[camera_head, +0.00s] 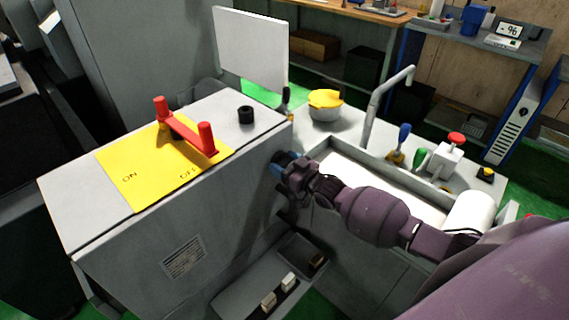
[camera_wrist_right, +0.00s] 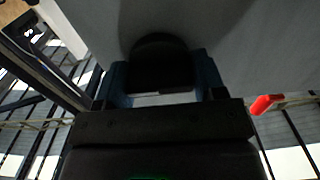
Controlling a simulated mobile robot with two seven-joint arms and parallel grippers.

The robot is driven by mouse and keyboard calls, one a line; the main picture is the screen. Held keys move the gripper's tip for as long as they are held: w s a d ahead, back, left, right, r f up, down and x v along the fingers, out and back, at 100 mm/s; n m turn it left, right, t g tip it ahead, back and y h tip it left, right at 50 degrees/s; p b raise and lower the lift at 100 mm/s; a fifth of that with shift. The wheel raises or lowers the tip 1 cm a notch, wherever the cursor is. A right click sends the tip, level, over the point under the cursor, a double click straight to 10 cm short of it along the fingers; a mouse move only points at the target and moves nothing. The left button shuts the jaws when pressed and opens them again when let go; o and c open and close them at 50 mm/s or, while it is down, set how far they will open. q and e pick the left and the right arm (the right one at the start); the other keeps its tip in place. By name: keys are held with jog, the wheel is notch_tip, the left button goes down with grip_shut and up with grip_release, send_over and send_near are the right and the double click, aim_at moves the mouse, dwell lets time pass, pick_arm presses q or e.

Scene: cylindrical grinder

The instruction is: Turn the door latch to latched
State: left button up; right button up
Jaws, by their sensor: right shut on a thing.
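The door latch (camera_wrist_right: 160,66) shows in the right wrist view as a dark, rounded knob on a grey panel. My right gripper (camera_wrist_right: 160,88) has a blue finger on each side of it and is shut on it. In the head view my right gripper (camera_head: 281,164) is against the right-hand side of the grey machine cabinet (camera_head: 200,235). The gripper and wrist hide the latch there, and its turn angle cannot be told. My left gripper is not in view.
A red handle (camera_head: 186,132) stands on a yellow ON/OFF plate (camera_head: 130,170) atop the cabinet, beside a black knob (camera_head: 246,115). A sink-like tray (camera_head: 385,195) and bent pipe (camera_head: 372,115) stand right. An open bin (camera_head: 265,280) with small blocks lies below.

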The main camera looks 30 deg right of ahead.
jog(key=shift+n, duration=0.3)
jog(key=n, duration=0.2)
jog(key=shift+n, duration=0.4)
jog(key=n, duration=0.4)
jog(key=shift+p, duration=0.3)
jog(key=n, duration=0.5)
jog(key=shift+n+b, duration=0.3)
jog(key=shift+n, duration=0.1)
jog(key=n, duration=0.3)
jog(key=shift+b, duration=0.35)
jog(key=shift+n, duration=0.8)
